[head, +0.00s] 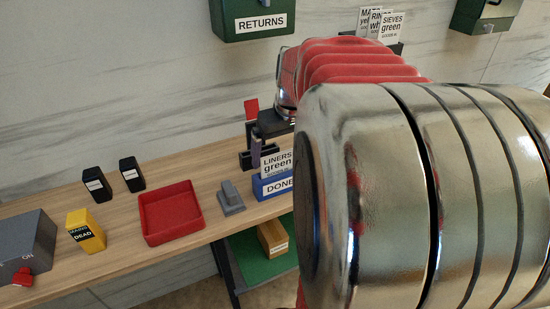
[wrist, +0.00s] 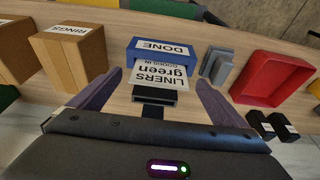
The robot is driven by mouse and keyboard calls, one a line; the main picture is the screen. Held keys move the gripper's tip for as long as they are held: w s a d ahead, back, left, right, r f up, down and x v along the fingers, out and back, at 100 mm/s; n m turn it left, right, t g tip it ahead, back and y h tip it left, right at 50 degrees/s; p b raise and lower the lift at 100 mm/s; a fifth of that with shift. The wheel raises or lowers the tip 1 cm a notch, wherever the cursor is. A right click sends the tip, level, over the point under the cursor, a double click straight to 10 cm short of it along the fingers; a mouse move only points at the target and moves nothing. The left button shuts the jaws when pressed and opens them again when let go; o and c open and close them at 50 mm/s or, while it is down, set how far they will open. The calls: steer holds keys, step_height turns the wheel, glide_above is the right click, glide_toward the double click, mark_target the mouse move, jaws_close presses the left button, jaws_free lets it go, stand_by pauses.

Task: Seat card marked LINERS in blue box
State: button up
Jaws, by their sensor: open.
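The white card marked LINERS, green (head: 277,162) stands upright at the blue box marked DONE (head: 272,188). In the wrist view the card (wrist: 160,76) rises from the top of the blue box (wrist: 163,49), its lower edge not visible, so it appears to sit in it. My gripper (wrist: 158,82) is open, one dark finger on each side of the card with a gap to both, holding nothing. In the head view my arm covers the right end of the box, and my gripper is mostly hidden.
A grey block (head: 230,197) and a red tray (head: 172,212) stand left of the box, with a yellow DEAD box (head: 86,230) and two black blocks (head: 132,174) beyond. A black holder (wrist: 155,95) is close by the card. Cardboard boxes (wrist: 72,57) stand across from the tray.

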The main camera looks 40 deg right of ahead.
steer(key=v, duration=0.7)
stand_by(0.4)
steer(key=s+a+f+n+t, duration=0.1)
steer(key=s+a+f, duration=0.1)
steer(key=a, duration=0.6)
steer(key=s+a+f+n+t, duration=0.1)
steer(key=s+a+f, duration=0.1)
steer(key=a, duration=0.7)
steer(key=s+a+f+n, duration=0.1)
steer(key=s+a+f, duration=0.1)
steer(key=a, duration=0.7)
steer(key=shift+s+t+y, duration=0.4)
steer(key=shift+s, duration=0.15)
steer(key=shift+a, duration=0.1)
steer(key=shift+c, duration=0.7)
